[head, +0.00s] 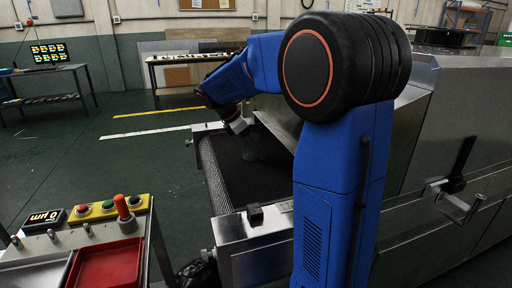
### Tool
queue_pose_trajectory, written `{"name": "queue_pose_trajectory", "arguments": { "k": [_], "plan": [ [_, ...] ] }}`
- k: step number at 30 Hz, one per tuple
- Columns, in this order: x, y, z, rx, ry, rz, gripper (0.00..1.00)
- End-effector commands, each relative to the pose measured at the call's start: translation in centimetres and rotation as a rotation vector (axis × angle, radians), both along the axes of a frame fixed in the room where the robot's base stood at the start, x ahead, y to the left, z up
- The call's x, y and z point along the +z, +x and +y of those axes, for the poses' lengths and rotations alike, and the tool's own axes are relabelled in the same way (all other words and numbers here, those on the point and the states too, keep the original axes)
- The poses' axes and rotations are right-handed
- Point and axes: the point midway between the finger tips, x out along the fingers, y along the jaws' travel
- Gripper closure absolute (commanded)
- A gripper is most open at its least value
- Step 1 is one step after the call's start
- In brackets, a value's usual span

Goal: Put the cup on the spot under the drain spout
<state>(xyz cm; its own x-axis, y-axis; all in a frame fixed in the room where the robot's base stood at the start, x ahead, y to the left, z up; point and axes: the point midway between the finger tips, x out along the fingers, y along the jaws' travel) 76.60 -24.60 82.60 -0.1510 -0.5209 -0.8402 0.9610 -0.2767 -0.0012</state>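My blue arm reaches over the near end of the dryer. My gripper (238,126) is at the arm's far end, above the left edge of the dark conveyor belt (250,170). It is small and dark here, and its fingers cannot be made out. I cannot tell whether it holds anything. I can make out no cup, no drain spout and no marked spot under one. My arm covers part of the dryer's near end.
The steel dryer (445,155) fills the right side, with a latch handle (455,195) on its wall. A control stand with a red tray (108,264), buttons and a red-knobbed lever (123,208) is at lower left. Open floor (120,165) lies left of the belt.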

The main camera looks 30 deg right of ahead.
Motion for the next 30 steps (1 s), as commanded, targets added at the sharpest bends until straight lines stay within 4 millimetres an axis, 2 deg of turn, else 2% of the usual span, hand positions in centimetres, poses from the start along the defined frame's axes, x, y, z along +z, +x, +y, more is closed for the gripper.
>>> {"name": "queue_pose_trajectory", "arguments": {
  "k": [14, 17, 30],
  "plan": [
    [0.7, 0.1, 0.2, 0.001, -0.001, -0.003, 0.33],
    [1.7, 0.3, 0.8, 0.001, -0.001, -0.003, 0.33],
    [8.4, 1.5, 5.1, 0.002, 0.0, -0.003, 0.33]
  ]
}}
